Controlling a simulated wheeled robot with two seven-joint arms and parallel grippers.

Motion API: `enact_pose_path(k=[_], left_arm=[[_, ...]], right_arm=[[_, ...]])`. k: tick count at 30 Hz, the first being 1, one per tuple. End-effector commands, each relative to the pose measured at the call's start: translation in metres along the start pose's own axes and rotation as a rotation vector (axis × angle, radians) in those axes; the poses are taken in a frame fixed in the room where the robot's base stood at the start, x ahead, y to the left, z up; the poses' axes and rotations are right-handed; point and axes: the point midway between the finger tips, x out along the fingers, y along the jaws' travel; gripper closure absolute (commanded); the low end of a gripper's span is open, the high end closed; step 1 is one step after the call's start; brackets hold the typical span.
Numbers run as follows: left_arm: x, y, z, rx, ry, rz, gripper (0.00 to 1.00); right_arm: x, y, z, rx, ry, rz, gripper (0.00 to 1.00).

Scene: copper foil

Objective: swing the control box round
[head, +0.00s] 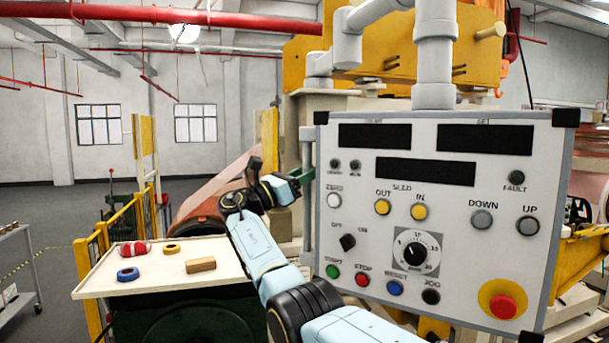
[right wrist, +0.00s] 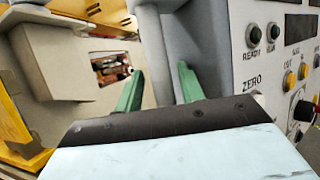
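The control box (head: 450,150) is a light grey panel with black corners, displays, knobs and coloured buttons, hanging from a grey pipe on the right of the head view. Part of its face (right wrist: 285,60) shows at the right of the right wrist view. A pale upright handle bar (head: 307,220) runs along its left side. My right gripper (head: 303,175) has green fingers at that bar. In the right wrist view my right gripper (right wrist: 159,85) has its fingers apart, with the bar (right wrist: 152,50) between them; contact is unclear. My left gripper is not in view.
Yellow machinery (head: 300,60) and a large copper-coloured roll (head: 205,208) are behind my arm. Open floor lies far left.

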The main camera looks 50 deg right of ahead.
Motion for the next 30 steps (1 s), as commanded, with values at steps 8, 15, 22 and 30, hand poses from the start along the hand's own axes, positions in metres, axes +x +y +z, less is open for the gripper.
enact_pose_path(k=[8, 15, 22, 30], left_arm=[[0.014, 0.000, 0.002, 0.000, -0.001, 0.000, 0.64], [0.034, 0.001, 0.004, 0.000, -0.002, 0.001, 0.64], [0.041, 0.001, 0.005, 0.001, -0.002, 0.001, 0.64], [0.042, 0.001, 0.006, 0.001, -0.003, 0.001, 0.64]], right_arm=[[-0.034, 0.000, -0.003, 0.000, 0.001, 0.001, 0.59], [-0.093, 0.001, -0.003, -0.002, 0.001, 0.004, 0.59], [-0.124, 0.002, -0.001, -0.002, 0.001, 0.002, 0.59], [-0.133, 0.001, -0.001, -0.001, 0.000, 0.000, 0.59]])
